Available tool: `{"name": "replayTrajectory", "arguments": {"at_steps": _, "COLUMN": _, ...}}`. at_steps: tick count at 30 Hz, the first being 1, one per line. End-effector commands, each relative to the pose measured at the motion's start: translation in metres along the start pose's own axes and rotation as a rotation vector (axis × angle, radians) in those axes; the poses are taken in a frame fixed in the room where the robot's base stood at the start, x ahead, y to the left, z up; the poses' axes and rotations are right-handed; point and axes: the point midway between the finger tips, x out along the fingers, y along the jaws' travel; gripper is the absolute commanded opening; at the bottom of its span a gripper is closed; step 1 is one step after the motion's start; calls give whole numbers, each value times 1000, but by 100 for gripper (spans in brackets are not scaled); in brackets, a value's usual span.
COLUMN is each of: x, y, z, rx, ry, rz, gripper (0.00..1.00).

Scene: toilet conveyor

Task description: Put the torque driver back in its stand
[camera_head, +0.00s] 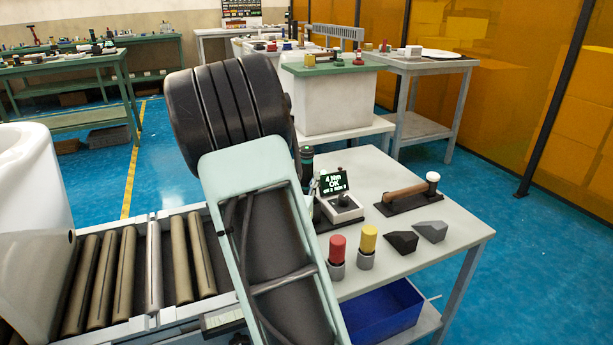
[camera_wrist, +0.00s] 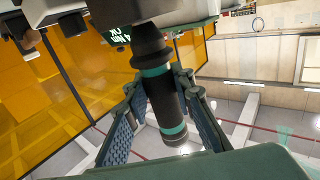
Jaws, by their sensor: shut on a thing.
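In the wrist view, the torque driver (camera_wrist: 163,102), a dark cylinder with teal bands, stands between the fingers of my gripper (camera_wrist: 160,88), which is shut on it. That view is upside down, so the driver's wider black lower end points to the top of the picture, near the bench. In the head view, only the driver's upper part (camera_head: 307,157) shows beside my arm; my gripper is hidden there. A small display (camera_head: 336,183) reading "4 Nm OK" stands close by and also shows in the wrist view (camera_wrist: 118,38). I cannot make out the stand or whether the driver touches it.
On the bench (camera_head: 395,262) are a red-topped piece (camera_head: 338,248), a yellow-topped piece (camera_head: 368,239), dark wedges (camera_head: 403,241) and a wooden-handled tool (camera_head: 405,194). A blue bin (camera_head: 385,312) sits below. A white toilet (camera_head: 35,230) stands on the roller conveyor (camera_head: 127,270) at left.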

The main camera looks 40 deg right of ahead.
Motion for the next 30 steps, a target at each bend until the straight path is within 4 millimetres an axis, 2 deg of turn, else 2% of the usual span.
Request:
{"name": "replayTrajectory", "arguments": {"at_steps": 12, "x": 0, "y": 0, "z": 14, "rx": 0, "ry": 4, "rz": 0, "gripper": 0}}
{"name": "replayTrajectory", "arguments": {"at_steps": 23, "x": 0, "y": 0, "z": 15, "rx": 1, "ry": 5, "rz": 0, "gripper": 0}}
{"name": "replayTrajectory", "arguments": {"at_steps": 24, "x": 0, "y": 0, "z": 15, "rx": 1, "ry": 5, "rz": 0, "gripper": 27}}
{"name": "replayTrajectory", "arguments": {"at_steps": 28, "x": 0, "y": 0, "z": 16, "rx": 1, "ry": 3, "rz": 0, "gripper": 41}}
{"name": "replayTrajectory", "arguments": {"at_steps": 30, "x": 0, "y": 0, "z": 16, "rx": 0, "ry": 2, "rz": 0, "gripper": 43}}
